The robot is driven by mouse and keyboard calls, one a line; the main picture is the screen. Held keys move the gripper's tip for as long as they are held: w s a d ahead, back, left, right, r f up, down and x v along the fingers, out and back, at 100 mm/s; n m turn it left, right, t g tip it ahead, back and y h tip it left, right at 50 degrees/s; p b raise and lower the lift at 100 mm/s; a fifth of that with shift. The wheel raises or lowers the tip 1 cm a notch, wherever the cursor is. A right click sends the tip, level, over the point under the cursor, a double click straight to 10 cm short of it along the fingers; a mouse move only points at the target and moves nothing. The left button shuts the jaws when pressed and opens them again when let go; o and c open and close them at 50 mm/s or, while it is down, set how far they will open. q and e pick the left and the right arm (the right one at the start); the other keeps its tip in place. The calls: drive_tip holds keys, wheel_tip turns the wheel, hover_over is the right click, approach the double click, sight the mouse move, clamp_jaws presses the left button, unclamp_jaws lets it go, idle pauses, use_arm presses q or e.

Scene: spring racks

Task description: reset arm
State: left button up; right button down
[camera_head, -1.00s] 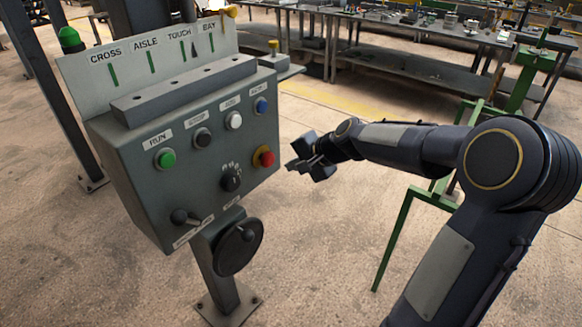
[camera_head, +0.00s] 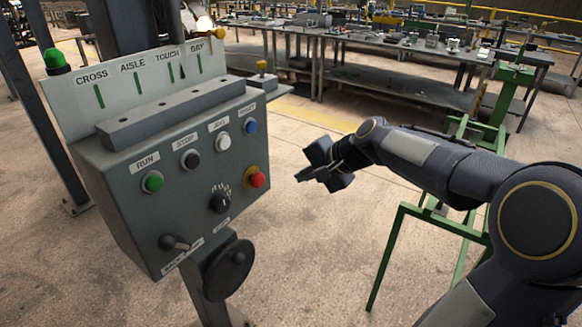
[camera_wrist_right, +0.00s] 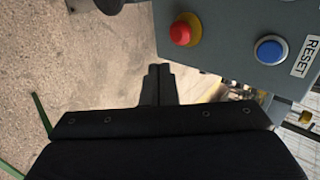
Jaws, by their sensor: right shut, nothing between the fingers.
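My right gripper (camera_head: 306,175) is at the right of the grey control box, apart from it, with open air between. In the right wrist view its fingers (camera_wrist_right: 158,82) are together and hold nothing. The control box (camera_head: 110,185) carries a green RUN button (camera_head: 152,181), a black STOP button (camera_head: 190,158), a white button (camera_head: 223,141) and a blue button (camera_head: 250,126). The blue button (camera_wrist_right: 269,49) sits beside a RESET label in the right wrist view. A red button on yellow (camera_head: 256,179) is below. My left gripper is out of view.
A rotary selector (camera_head: 220,202) and a lever (camera_head: 174,242) sit low on the box. A green metal frame (camera_head: 392,245) stands below my right arm. Workbenches (camera_head: 400,45) stand behind. The floor between box and frame is clear.

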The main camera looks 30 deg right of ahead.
drive_tip(key=s+a+f+n+g, duration=0.1)
drive_tip(key=s+a+n, duration=0.3)
drive_tip(key=s, duration=0.4)
drive_tip(key=s+a+f+n+g, duration=0.1)
drive_tip(key=s+a+f+n, duration=0.3)
drive_tip(key=s, duration=0.4)
drive_tip(key=s+a+f+n+g, duration=0.1)
drive_tip(key=s+a+f+n, duration=0.1)
drive_tip(key=s+a, duration=0.4)
drive_tip(key=shift+s+f+n, duration=0.4)
drive_tip(key=shift+s+n, duration=0.5)
